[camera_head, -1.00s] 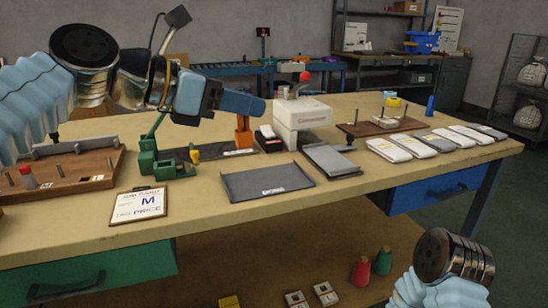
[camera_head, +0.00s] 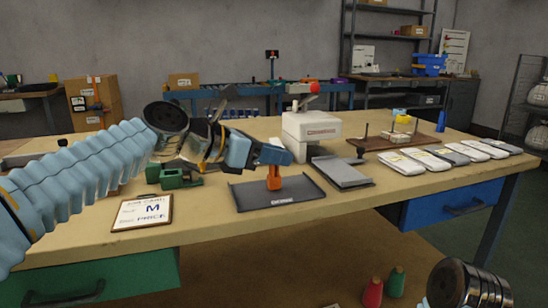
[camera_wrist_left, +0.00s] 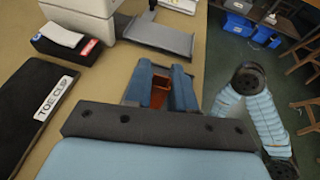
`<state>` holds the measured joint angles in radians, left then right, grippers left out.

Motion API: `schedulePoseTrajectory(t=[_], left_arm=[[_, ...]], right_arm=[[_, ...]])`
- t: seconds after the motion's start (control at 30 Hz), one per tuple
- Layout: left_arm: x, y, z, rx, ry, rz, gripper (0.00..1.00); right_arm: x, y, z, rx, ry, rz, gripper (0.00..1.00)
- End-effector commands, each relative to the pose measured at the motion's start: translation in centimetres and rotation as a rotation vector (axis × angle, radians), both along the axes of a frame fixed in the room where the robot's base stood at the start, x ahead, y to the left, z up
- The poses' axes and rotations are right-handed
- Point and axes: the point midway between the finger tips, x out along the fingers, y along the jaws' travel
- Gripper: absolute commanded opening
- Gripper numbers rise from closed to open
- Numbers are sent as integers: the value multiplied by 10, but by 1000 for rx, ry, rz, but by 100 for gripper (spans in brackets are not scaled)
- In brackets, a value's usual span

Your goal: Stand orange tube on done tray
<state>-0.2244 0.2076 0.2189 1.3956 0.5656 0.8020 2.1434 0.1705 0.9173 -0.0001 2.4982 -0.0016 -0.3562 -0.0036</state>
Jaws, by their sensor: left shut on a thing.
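My left gripper (camera_head: 276,153) is shut on the orange tube (camera_head: 274,179) and points it downward, roughly upright. The tube is in front of or over the dark grey, low-rimmed tray (camera_head: 250,201), which has a small label too blurred to read. I cannot tell whether the tube's lower end touches the tray. In the left wrist view the orange tube (camera_wrist_left: 159,95) shows between the two blue fingers, which hide most of it and the tray. Only part of my right arm shows at the lower right; its gripper is out of sight.
A white press (camera_head: 308,131) with a red knob stands behind the tray. A grey sloped plate (camera_head: 341,171) lies right beside it. A white card (camera_head: 142,212) and a green fixture (camera_head: 175,178) are at left. Several packed socks (camera_head: 400,163) lie at right.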

Motion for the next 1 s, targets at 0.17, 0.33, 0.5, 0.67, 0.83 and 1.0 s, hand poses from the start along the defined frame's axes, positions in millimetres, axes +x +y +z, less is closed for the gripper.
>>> schedulePoseTrajectory(t=[0.17,0.33,0.5,0.67,0.83,1.0], left_arm=[[0,0,-3,1,0,0,0],[0,0,-3,0,0,0,48],[0,0,-2,0,0,0,50],[0,0,1,0,0,0,50],[-9,19,10,-1,-1,4,50],[-27,53,24,0,-2,5,50]], right_arm=[[0,0,-1,0,0,0,0],[0,0,-1,0,0,0,0],[0,0,-1,0,0,0,0],[0,0,1,0,0,0,0],[0,0,3,0,0,0,0],[0,-1,7,-1,-1,0,0]])
